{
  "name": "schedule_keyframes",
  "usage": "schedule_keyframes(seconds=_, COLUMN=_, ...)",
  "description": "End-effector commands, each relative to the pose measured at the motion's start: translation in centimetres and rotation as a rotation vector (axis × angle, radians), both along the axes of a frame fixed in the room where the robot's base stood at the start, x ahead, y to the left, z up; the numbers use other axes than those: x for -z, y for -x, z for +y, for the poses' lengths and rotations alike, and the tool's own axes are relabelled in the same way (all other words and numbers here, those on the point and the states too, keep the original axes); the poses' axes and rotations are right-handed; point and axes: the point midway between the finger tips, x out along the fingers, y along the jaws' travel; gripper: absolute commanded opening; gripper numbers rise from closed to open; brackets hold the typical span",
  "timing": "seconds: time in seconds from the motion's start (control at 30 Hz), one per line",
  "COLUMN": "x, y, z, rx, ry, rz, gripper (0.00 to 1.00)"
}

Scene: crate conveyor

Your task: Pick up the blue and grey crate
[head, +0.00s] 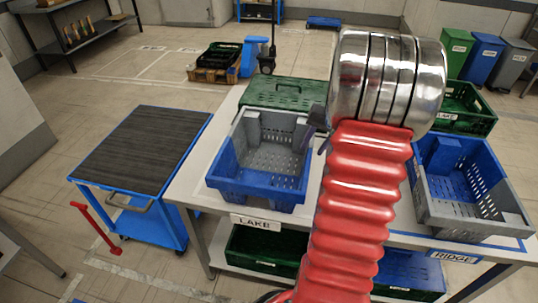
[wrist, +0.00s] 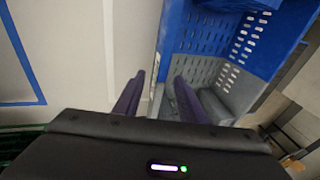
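A blue and grey crate (head: 258,192) stands upright and looks empty on the white table (head: 190,185), behind the LAKE label. My gripper (head: 319,128) is at the crate's right side, partly hidden by my arm in the head view. In the wrist view, my gripper (wrist: 157,78) is open, with one dark finger on each side of the rim of the same crate (wrist: 210,38). Whether a finger touches the wall I cannot tell. A second blue and grey crate (head: 480,212) stands at the right, near the RIDGE label.
A green lidded crate (head: 285,93) sits behind the first crate, and an open green crate (head: 468,108) at the back right. More crates (head: 268,245) are on the lower shelf. A blue cart (head: 140,150) with a bare dark top stands left of the table.

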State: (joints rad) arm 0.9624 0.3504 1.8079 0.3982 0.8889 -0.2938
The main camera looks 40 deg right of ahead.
Motion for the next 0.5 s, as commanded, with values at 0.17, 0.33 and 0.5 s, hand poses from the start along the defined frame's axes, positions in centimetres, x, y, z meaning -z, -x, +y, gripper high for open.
schedule_keyframes(seconds=0.17, x=2.4, y=-0.8, z=0.2, rx=0.001, ry=0.0, rz=0.001, gripper=0.37)
schedule_keyframes(seconds=0.33, x=3.2, y=-1.1, z=0.2, rx=0.001, ry=0.0, rz=-0.001, gripper=0.37)
schedule_keyframes(seconds=0.5, x=3.2, y=-1.1, z=0.2, rx=0.0, ry=0.001, rz=-0.001, gripper=0.37)
